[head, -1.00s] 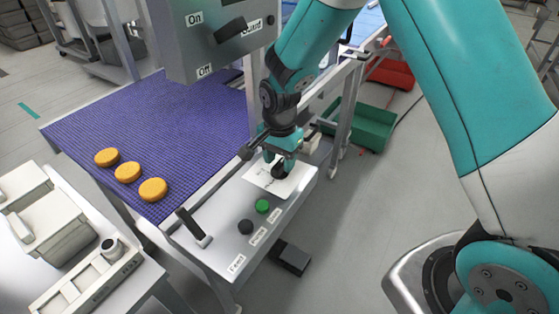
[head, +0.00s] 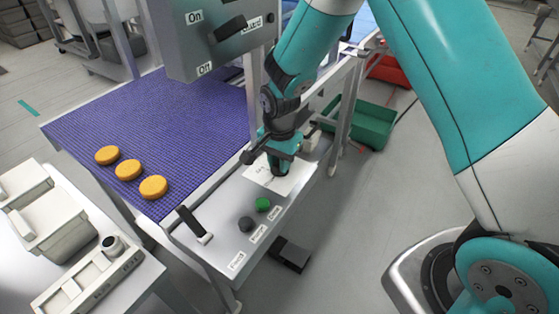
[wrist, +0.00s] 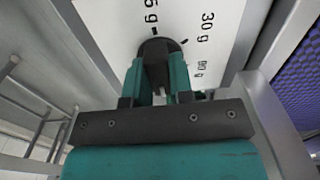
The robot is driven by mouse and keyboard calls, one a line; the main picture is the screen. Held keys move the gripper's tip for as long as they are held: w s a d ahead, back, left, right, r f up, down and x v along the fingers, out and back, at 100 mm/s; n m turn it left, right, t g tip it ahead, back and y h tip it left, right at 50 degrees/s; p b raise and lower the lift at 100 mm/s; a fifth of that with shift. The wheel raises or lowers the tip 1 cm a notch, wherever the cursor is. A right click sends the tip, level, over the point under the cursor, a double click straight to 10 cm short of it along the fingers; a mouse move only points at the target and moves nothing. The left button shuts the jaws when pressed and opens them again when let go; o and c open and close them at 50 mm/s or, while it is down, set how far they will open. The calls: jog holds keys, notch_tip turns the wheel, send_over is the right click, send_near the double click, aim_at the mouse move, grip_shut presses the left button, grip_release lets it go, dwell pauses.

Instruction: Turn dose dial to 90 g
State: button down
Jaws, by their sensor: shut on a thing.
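The dose dial is a dark round knob (wrist: 158,48) on a white plate (head: 291,181) at the far end of the control panel. In the wrist view my gripper (wrist: 158,72) is shut on the knob, with one teal finger at each side. In the head view my gripper (head: 279,168) stands over the plate and mostly hides the knob. The wrist view shows printed labels: one ending in "5 g" is partly cut off, then "30 g" (wrist: 207,28) and what reads as "90 g" (wrist: 201,69). The knob's pointer is hidden, so I cannot tell its setting.
The panel (head: 222,217) also carries a green button (head: 263,205), a dark button (head: 246,224) and a black lever (head: 190,221). A blue mesh belt (head: 150,130) with orange rounds (head: 128,170) lies left. A grey switch box (head: 215,40) hangs above.

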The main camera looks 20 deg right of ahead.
jog(key=n, duration=0.5)
jog(key=shift+n, duration=0.4)
jog(key=n, duration=0.5)
jog(key=shift+n, duration=0.4)
jog(key=c, duration=1)
grip_release()
jog(key=shift+r, duration=0.15)
notch_tip(320, 180, up, 17)
jog(key=b, duration=0.1)
jog(key=shift+b, duration=0.4)
